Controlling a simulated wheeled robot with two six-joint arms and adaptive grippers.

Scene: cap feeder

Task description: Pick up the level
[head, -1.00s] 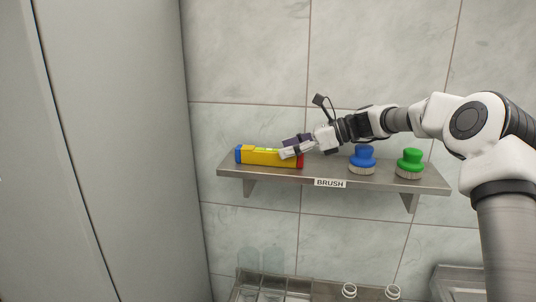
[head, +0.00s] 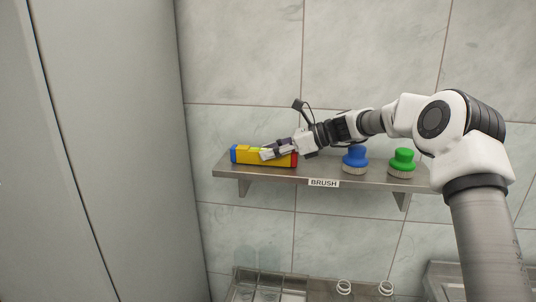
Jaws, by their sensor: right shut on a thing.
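The level (head: 246,156) is a yellow bar with a blue left end and a red right end. It lies lengthwise at the left of the metal shelf (head: 325,174) in the head view. My right gripper (head: 268,153) reaches in from the right and is shut on the level, right of its middle. The fingers and wrist hide part of its top and right half. The level appears at shelf height; I cannot tell whether it is clear of the surface. My left gripper is not in view.
A blue brush (head: 355,160) and a green brush (head: 402,162) stand on the shelf to the right, close under my forearm. A BRUSH label (head: 323,183) is on the front edge. Tiled wall is behind; a grey panel (head: 90,150) is at left.

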